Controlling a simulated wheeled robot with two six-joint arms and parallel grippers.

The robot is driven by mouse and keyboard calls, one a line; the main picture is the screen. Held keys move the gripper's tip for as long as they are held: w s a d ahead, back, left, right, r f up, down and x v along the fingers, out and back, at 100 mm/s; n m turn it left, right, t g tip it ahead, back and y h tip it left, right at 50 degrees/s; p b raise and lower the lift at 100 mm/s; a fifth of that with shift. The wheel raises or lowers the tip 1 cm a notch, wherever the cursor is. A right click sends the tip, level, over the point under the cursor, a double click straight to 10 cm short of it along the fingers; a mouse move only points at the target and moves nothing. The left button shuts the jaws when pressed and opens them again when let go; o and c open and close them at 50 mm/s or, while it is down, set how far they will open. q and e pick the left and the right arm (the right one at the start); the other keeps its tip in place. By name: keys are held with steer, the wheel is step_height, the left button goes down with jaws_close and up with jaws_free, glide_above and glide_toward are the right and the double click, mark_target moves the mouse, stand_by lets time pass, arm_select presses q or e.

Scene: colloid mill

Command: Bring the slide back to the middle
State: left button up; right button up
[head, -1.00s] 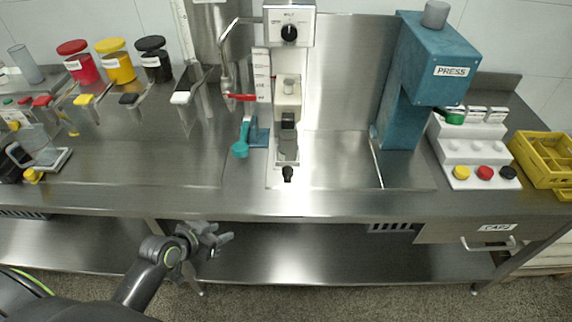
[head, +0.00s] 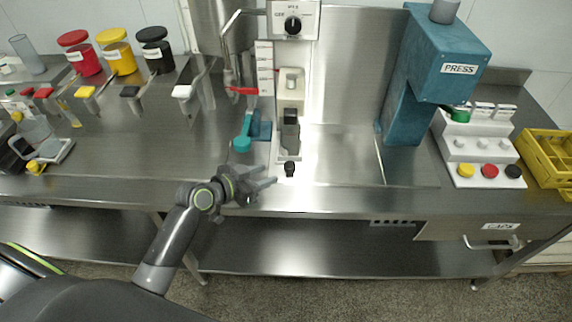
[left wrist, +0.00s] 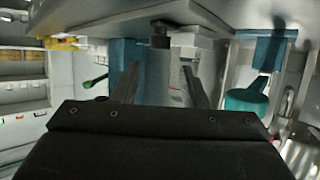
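The slide is a narrow assembly below the mill's control box; its pale rail (head: 280,148) runs toward the bench's front edge. A black knob (head: 290,168) stands at its front end. A dark block (head: 290,118) sits further back on it, under a pale spout part (head: 291,85). My left gripper (head: 272,177) is open and empty at the bench front, just left of the knob and apart from it. In the left wrist view its two fingers (left wrist: 160,85) are spread, with a dark cylinder (left wrist: 160,36) beyond them. My right gripper is not in view.
A blue press (head: 440,60) stands to the right.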

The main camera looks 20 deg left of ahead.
mark_target(287, 167)
arm_select(q)
steer(key=p+x, duration=0.1)
steer(key=x, duration=0.8)
jaws_close()
